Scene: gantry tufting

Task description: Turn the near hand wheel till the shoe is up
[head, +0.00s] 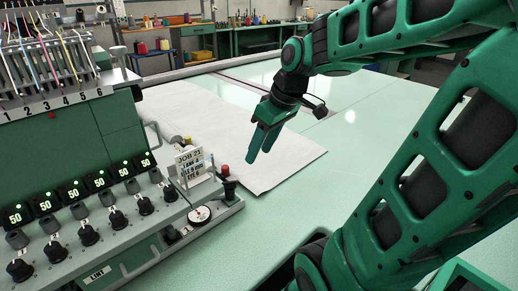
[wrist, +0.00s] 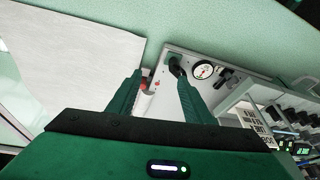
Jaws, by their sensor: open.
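My gripper (head: 259,157) is open and points down above the white cloth, to the right of the green machine's near end. In the wrist view its two fingers (wrist: 159,76) are apart, with the pale end plate behind them and no object held. A small dark round part (head: 229,186), likely the near hand wheel, stands on the plate below and left of the gripper; it also shows in the wrist view (wrist: 176,64) by the right fingertip. A red knob (head: 224,171) is beside it. A white dial (head: 200,214) lies nearby. I cannot make out the shoe.
The green machine (head: 90,140) fills the left, with several lit displays, black knobs and threads. A job card (head: 192,165) stands upright by the dial. The table right of the cloth is clear.

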